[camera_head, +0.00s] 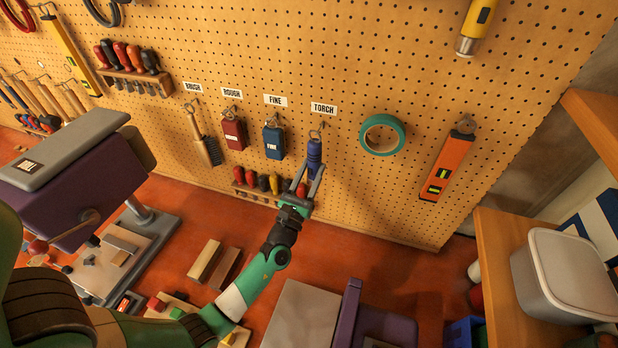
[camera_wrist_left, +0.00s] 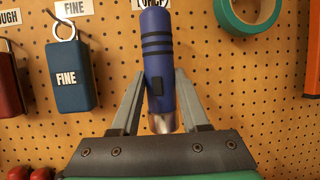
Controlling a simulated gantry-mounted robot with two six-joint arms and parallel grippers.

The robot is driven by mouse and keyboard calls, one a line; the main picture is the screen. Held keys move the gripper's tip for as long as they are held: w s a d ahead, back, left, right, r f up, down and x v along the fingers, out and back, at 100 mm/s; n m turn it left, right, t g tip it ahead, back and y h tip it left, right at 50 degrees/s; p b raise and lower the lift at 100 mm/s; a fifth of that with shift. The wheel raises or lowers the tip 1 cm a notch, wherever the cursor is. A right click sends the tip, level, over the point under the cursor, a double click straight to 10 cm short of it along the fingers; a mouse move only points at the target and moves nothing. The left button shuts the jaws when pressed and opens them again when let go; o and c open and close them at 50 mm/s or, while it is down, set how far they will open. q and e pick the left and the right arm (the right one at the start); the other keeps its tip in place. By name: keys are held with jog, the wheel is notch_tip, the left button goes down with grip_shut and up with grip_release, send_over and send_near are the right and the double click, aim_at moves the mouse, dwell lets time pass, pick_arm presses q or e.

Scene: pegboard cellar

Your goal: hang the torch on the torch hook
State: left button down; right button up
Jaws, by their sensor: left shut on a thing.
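The torch (camera_head: 314,153) is a short blue cylinder, upright, just below the TORCH label (camera_head: 323,109) on the pegboard. In the left wrist view the torch (camera_wrist_left: 157,50) shows dark bands, a dark switch and a silvery lower end. My left gripper (camera_head: 312,174) is shut on its lower part, coming from below; the fingers (camera_wrist_left: 152,92) stand on both sides of it. A small metal ring or hook (camera_head: 316,133) shows at the torch's top, under the label. I cannot tell whether the torch's loop is around the hook. My right gripper is not in view.
A blue FINE block (camera_head: 273,142), a red ROUGH block (camera_head: 234,134) and a brush (camera_head: 203,136) hang to the left. Green tape (camera_head: 366,145) and an orange level (camera_head: 447,160) hang to the right. A screwdriver rack (camera_head: 256,194) is close by the gripper's left.

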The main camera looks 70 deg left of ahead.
pick_arm(q)
jog(key=shift+w+a+f+b, duration=0.1)
jog(key=shift+w+a+b, duration=0.25)
jog(key=shift+w+a, duration=0.35)
jog(key=shift+w+a+f+b, duration=0.4)
jog(key=shift+a+b, duration=0.1)
jog(key=shift+b, duration=0.45)
jog(key=shift+c, duration=1.6)
grip_release()
